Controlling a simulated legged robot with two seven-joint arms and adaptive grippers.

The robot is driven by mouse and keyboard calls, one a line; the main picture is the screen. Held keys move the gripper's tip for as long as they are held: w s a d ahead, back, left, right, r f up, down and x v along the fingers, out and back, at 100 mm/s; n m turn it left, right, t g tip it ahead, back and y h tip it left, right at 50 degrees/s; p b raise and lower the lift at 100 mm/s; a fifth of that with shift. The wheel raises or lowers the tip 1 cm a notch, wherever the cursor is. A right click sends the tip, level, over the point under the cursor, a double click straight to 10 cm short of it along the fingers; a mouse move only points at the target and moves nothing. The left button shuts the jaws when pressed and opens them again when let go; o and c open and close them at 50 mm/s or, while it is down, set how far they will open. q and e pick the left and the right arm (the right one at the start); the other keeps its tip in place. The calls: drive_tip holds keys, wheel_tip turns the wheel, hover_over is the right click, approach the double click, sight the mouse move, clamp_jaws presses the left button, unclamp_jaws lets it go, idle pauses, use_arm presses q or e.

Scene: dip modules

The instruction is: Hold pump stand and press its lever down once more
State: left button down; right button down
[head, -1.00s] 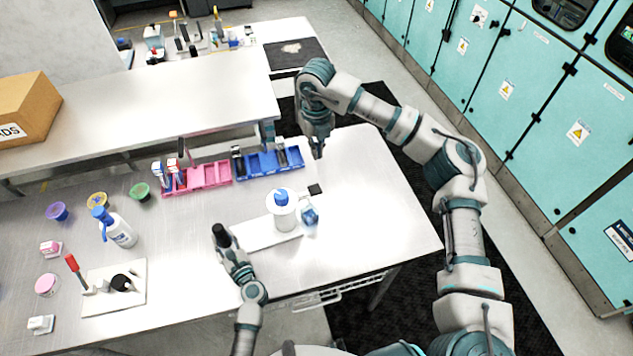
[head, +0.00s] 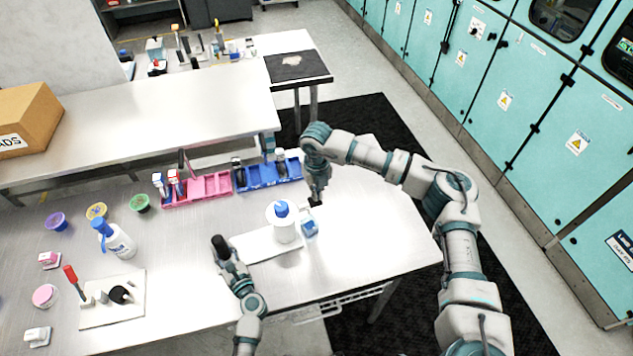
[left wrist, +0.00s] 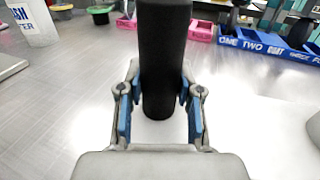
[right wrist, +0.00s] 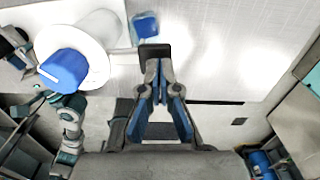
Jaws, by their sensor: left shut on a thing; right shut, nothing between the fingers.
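The pump stand shows in the head view as a white base plate (head: 262,246) carrying a white round body (head: 284,229) with a blue cap (head: 281,208). A black upright cylinder (head: 220,243) is at the plate's left end. My left gripper (left wrist: 163,100) is shut around this cylinder, which fills the left wrist view's middle. A small black pad (head: 316,203), probably the lever's end, is right of the body. My right gripper (head: 318,194) is shut and empty, its tips at the pad. In the right wrist view the pad (right wrist: 154,52) lies just beyond the tips; contact is unclear.
A small blue object (head: 310,228) is right of the white body. Pink (head: 210,185) and blue (head: 268,178) bins stand behind. A wash bottle (head: 118,240), coloured cups and a white board (head: 112,300) with tools are at left. The table's right side is clear.

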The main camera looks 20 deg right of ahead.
use_arm(q)
drive_tip(key=shift+f, duration=0.15)
use_arm(e)
drive_tip(key=shift+f, duration=0.5)
drive_tip(key=f+y, duration=0.1)
drive_tip(key=y, duration=0.1)
drive_tip(key=d+f+y, duration=0.1)
drive_tip(key=y, duration=0.1)
drive_tip(key=shift+d+f, duration=0.1)
drive_tip(key=shift+f, duration=0.2)
use_arm(q)
drive_tip(key=shift+d, duration=0.2)
use_arm(e)
drive_tip(key=shift+r, duration=0.1)
use_arm(q)
drive_tip(key=shift+a, duration=0.1)
use_arm(e)
drive_tip(key=shift+r, duration=0.8)
wheel_tip(320, 180, up, 14)
drive_tip(key=d, duration=0.1)
drive_tip(key=shift+d, duration=0.2)
